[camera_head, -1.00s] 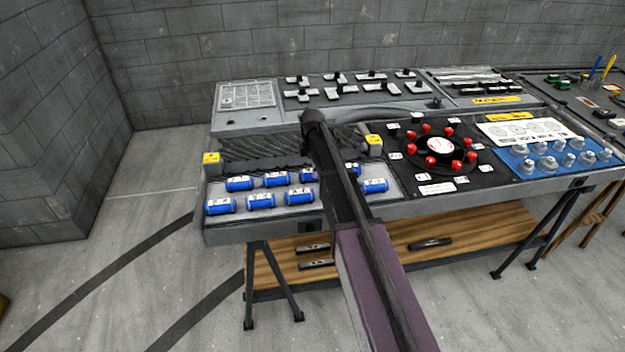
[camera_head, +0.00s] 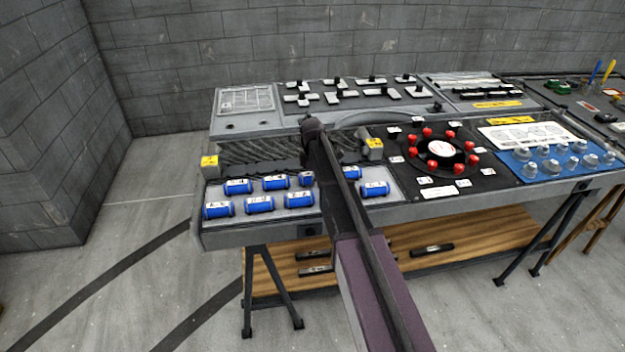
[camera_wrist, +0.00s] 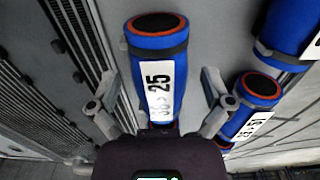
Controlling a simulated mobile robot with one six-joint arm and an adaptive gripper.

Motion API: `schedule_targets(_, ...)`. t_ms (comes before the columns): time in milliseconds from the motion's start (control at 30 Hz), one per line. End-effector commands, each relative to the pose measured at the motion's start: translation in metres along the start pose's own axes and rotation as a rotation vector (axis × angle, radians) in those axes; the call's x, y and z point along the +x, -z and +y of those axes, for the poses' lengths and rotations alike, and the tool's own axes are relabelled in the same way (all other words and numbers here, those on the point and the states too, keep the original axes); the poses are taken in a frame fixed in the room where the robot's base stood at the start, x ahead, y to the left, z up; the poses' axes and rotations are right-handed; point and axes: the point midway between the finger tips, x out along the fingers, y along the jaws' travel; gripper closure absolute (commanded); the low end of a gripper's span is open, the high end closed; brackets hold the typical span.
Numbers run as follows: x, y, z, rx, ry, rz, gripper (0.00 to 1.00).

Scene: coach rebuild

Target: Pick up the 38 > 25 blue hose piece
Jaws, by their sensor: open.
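The blue hose piece (camera_wrist: 155,45) lies between my fingers in the wrist view. It has dark bands, an orange-rimmed black end and a white label; "25" reads clearly, the smaller digits look like "38 >". My gripper (camera_wrist: 160,88) is open, with one finger on each side of this hose and gaps to both. In the head view my arm covers the gripper and part of the hose rows, so I cannot tell which piece this is there.
Another blue hose piece (camera_wrist: 248,105) lies close beside my right finger, and a further one (camera_wrist: 295,30) is at the upper right. In the head view several blue hose pieces (camera_head: 259,204) lie in rows on the bench. A ribbed panel (camera_wrist: 50,100) runs along the left.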

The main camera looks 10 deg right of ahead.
Motion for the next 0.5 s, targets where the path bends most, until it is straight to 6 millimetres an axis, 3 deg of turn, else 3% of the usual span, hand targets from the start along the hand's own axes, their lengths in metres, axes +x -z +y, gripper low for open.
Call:
schedule_targets(67, 0.0000, 0.0001, 0.0000, 0.000, 0.000, 0.000, 0.00)
schedule_targets(367, 0.0001, 0.0003, -0.0001, 0.000, 0.000, 0.000, 0.88)
schedule_targets(500, 0.0001, 0.0004, -0.0001, 0.000, 0.000, 0.000, 0.88)
